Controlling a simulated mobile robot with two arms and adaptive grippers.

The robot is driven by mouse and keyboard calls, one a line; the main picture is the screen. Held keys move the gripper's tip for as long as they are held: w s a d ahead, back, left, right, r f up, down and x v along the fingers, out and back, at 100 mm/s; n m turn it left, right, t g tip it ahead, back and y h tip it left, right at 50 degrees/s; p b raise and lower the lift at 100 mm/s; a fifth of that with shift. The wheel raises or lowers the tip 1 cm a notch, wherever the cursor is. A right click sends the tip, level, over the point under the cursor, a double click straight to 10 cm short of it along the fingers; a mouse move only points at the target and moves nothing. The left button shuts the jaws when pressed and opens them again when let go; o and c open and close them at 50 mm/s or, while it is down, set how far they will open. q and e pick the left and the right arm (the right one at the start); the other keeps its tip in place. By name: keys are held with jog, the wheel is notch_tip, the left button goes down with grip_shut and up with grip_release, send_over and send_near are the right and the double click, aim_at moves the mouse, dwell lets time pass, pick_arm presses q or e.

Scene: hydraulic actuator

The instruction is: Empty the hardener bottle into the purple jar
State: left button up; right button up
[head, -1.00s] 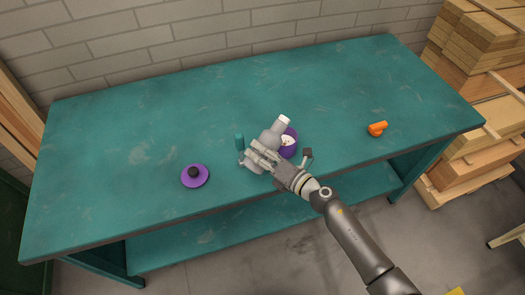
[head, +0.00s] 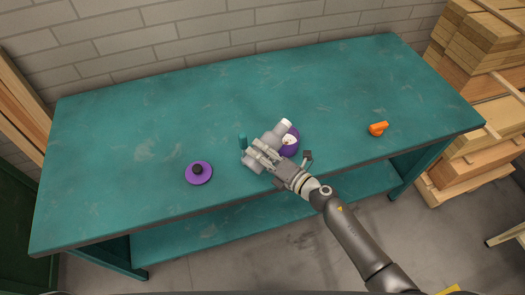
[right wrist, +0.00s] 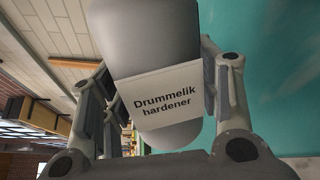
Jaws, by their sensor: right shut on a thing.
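The grey hardener bottle (head: 276,138) is tilted in my right gripper (head: 266,151). Its white mouth end (head: 286,124) points to the upper right, over or beside the far edge of the purple jar (head: 294,149). I cannot tell whether anything is flowing. The jar stands open on the bench, with pale content showing, partly hidden by the bottle. In the right wrist view, the bottle (right wrist: 150,35) sits between the fingers, its label reading "Drummelik hardener". A purple lid with a dark knob (head: 198,173) lies left of the gripper. My left gripper is out of view.
The teal workbench (head: 160,120) is mostly clear. A small teal upright thing (head: 242,142) stands just left of the gripper. An orange item (head: 378,129) lies at the right. A brick wall is behind, with stacked timber (head: 480,85) beyond the right end.

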dwell(0.4)
jog(key=shift+s+a+r+m+p, duration=0.15)
jog(key=shift+r+m+p, duration=0.5)
jog(key=shift+p, duration=0.4)
jog(key=shift+a+m+p, duration=0.1)
jog(key=shift+m+p, duration=0.3)
jog(key=shift+m, duration=0.05)
jog(key=shift+r, duration=0.1)
jog(key=shift+r+m+g+y+p, duration=0.3)
jog(key=shift+r+m+p, duration=0.15)
jog(key=shift+p, duration=0.35)
jog(key=shift+s+r+m+p, duration=0.1)
jog(key=shift+r+m+p, duration=0.3)
jog(key=shift+m+p, duration=0.25)
